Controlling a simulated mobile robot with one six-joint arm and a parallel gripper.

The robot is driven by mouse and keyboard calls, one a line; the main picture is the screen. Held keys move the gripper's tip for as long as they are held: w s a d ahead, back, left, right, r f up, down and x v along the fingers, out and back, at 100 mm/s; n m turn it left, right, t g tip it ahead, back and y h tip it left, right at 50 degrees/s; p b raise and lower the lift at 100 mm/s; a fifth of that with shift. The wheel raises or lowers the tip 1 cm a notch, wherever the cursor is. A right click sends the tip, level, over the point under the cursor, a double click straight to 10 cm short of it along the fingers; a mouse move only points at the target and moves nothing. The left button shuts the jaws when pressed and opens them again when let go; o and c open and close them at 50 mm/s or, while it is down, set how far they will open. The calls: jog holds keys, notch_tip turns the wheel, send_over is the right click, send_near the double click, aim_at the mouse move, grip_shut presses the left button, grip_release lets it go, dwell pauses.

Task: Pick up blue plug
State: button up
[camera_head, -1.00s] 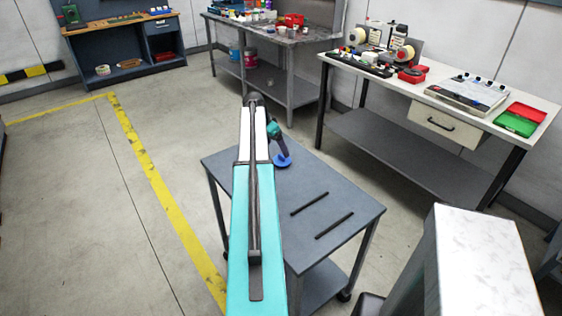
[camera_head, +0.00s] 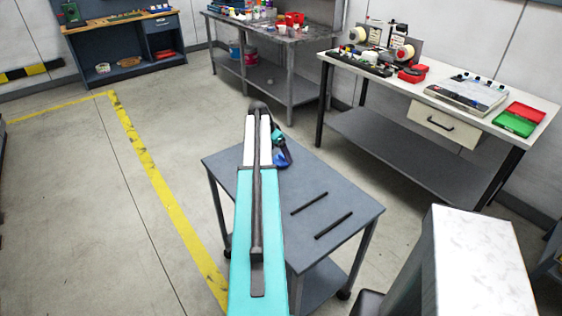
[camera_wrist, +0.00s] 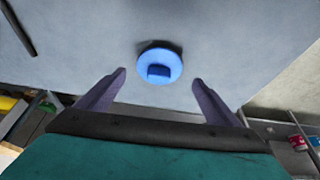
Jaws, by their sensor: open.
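The blue plug (camera_wrist: 160,65) is a round blue disc with a raised block on its face. In the wrist view it lies on the grey cart top, centred just beyond my fingertips. My gripper (camera_wrist: 159,80) is open, with one finger on each side of the plug and nothing between them. In the head view the plug (camera_head: 281,160) shows partly behind my wrist, near the back of the grey cart (camera_head: 330,182).
Two dark rods (camera_head: 333,225) lie on the cart top. A white-topped workbench (camera_head: 400,93) with a label rewinder (camera_head: 385,45) stands behind at right. A grey bench (camera_head: 275,40) stands at the back. The floor left of the cart is clear.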

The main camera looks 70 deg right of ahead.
aim_at(281, 155)
jog(key=shift+p+x, duration=0.75)
jog(key=shift+x, duration=1.1)
jog(key=c, duration=1.1)
